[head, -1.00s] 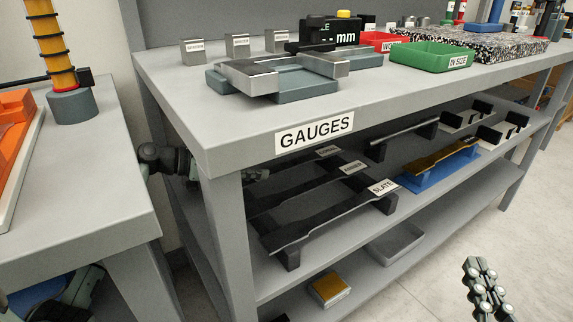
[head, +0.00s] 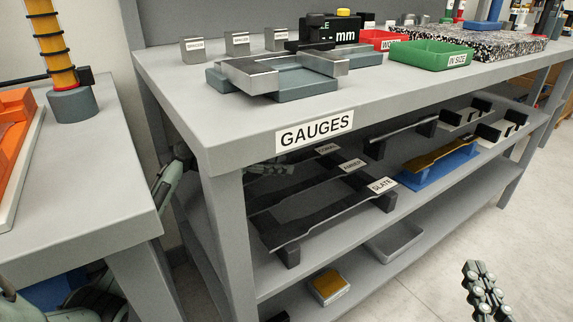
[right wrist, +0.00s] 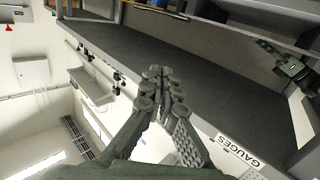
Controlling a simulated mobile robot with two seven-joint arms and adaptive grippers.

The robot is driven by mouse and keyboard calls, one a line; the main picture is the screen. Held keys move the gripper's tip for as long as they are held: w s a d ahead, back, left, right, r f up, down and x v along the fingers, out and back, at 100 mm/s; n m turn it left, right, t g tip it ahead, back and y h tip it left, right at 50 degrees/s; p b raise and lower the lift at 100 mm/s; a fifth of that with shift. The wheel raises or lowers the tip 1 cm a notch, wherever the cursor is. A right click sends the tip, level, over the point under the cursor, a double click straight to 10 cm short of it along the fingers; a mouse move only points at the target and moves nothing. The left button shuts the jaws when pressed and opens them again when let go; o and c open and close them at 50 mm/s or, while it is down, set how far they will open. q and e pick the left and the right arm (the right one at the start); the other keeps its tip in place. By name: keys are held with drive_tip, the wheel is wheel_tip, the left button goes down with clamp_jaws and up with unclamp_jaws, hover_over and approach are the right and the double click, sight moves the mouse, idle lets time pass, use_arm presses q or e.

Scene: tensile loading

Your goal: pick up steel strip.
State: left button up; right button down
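Several long strips lie on the shelf under the bench top in the head view. A dark grey strip (head: 325,217) rests on black end supports beside the SLATE label (head: 382,186). More dark strips lie behind it by the AMBER and CORAL labels. A grey strip (head: 405,129) lies further back on black supports. I cannot tell which is the steel one. My left gripper (head: 272,167) reaches in under the bench top near the rear strips, dim and partly hidden; its fingers are unclear. My right gripper (head: 484,290) is shut and empty over the floor; it shows in the right wrist view (right wrist: 162,76).
A brass-coloured strip (head: 440,154) lies on a blue holder (head: 440,173). The bench's front leg (head: 232,250) and top edge with the GAUGES label (head: 314,131) bound the shelf opening. A grey tray (head: 395,242) is on the lower shelf. Floor at right is clear.

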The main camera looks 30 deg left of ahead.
use_arm(q)
clamp_jaws()
drive_tip(key=shift+r, duration=0.1)
drive_tip(key=shift+r, duration=0.1)
